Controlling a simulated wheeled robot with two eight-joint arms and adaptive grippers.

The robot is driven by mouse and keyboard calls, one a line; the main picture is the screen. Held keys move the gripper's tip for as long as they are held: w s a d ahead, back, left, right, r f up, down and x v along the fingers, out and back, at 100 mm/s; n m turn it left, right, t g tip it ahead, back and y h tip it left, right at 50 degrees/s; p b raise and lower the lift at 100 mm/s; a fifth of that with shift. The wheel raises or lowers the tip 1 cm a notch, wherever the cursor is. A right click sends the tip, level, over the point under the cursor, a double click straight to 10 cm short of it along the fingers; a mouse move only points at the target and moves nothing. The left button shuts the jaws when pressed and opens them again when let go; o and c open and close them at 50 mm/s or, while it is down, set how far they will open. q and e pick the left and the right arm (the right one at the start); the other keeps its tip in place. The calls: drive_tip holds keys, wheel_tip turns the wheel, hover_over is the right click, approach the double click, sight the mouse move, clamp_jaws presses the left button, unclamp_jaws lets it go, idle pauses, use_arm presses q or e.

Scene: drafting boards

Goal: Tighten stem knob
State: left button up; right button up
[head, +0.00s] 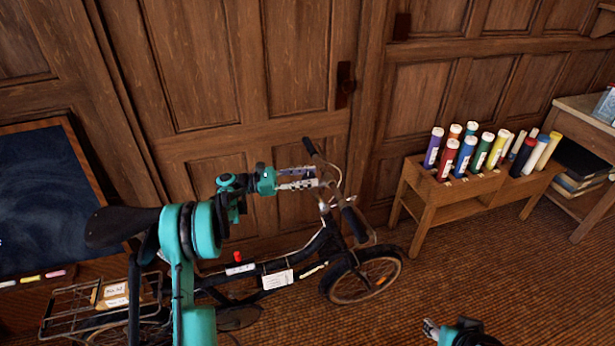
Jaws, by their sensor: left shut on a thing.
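A black bicycle (322,246) stands across the middle, front wheel to the right and saddle to the left. Its handlebar (352,222) rises above the front wheel. My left gripper (316,183) reaches in from the left, with its metal fingers shut at the top of the stem, beside the handlebar. It is shut on the stem knob, which is too small and covered to make out. My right gripper (431,328) is at the bottom edge, far from the bicycle's stem. It is small and partly cut off.
A wooden rack (432,204) with several coloured tubes stands at the right, beside a table (588,112). A dark board (42,205) with chalks is at the left. Panelled wooden doors (205,75) are behind the bicycle. The carpet (520,275) at lower right is clear.

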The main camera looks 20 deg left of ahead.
sight(308, 176)
use_arm(q)
drive_tip(key=shift+m+g+h+p, duration=0.4)
drive_tip(key=shift+m+g+p, duration=0.1)
drive_tip(key=shift+m+g, duration=2.6)
drive_tip(key=shift+g, duration=0.6)
drive_tip(key=o, duration=1.2)
wheel_tip(308, 176, up, 10)
